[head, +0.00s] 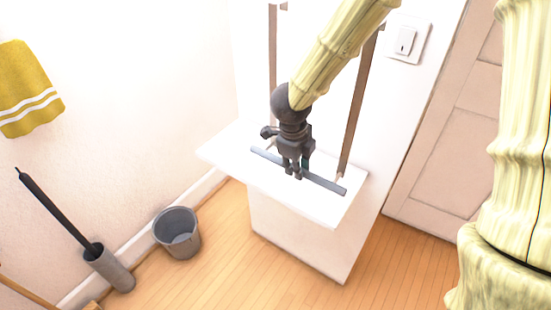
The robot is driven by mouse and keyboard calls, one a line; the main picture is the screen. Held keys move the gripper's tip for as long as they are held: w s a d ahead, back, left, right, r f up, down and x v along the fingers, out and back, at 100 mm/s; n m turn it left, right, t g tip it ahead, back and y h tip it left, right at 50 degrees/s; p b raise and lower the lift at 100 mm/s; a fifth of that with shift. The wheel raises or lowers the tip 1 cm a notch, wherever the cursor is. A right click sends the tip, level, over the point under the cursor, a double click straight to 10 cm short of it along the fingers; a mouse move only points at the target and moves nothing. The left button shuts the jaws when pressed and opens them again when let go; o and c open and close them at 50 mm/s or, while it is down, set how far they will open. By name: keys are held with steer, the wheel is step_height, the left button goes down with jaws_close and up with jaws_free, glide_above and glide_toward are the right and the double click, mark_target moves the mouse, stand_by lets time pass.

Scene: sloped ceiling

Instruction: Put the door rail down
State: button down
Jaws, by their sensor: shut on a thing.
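The door rail (323,183) is a long, thin, dark grey bar. It lies level across the middle of a white shelf (225,153), seen from above. My gripper (293,172) points down and is shut on the rail near its middle. The fingers hide a short stretch of the rail. I cannot tell whether the rail touches the shelf or is held just above it.
Two brown vertical posts (359,105) rise behind the shelf. A light switch (407,40) and a panelled door (455,130) are at the right. A grey bucket (177,232) and a toilet brush holder (110,268) stand on the wooden floor at left. A yellow towel (27,88) hangs on the wall.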

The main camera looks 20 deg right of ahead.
steer(key=p, duration=0.1)
glide_above(277, 167)
steer(key=shift+a+f, duration=0.25)
steer(key=shift+f, duration=1.9)
steer(key=shift+f, duration=0.1)
steer(key=c, duration=1.3)
jaws_free()
steer(key=shift+s, duration=0.1)
steer(key=r, duration=0.4)
steer(key=s+a+r, duration=0.1)
steer(key=r, duration=0.7)
steer(key=shift+s+a, duration=0.2)
steer(key=shift+a, duration=0.2)
